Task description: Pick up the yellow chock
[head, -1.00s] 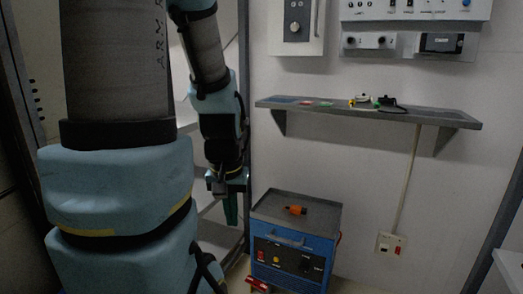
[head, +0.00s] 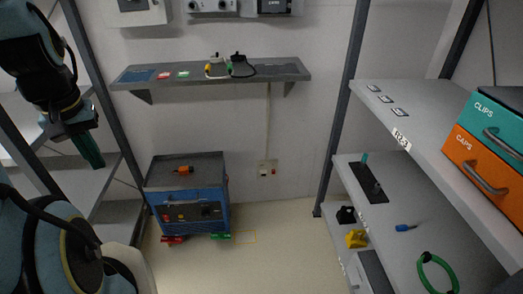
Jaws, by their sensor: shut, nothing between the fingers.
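A yellow block (head: 356,239), which looks like the yellow chock, lies on the low shelf at the right, beside a small black object (head: 346,215). My gripper (head: 92,155) hangs at the upper left with its green fingers pointing down. It is shut and empty, far across the room from the yellow block. Nothing covers the block in the head view.
A blue cart (head: 188,198) with an orange item on top stands at the back wall. A red chock (head: 172,240) and a green chock (head: 220,236) lie at its foot. The right rack holds a green ring (head: 437,272) and a blue-handled tool (head: 405,227). The middle floor is clear.

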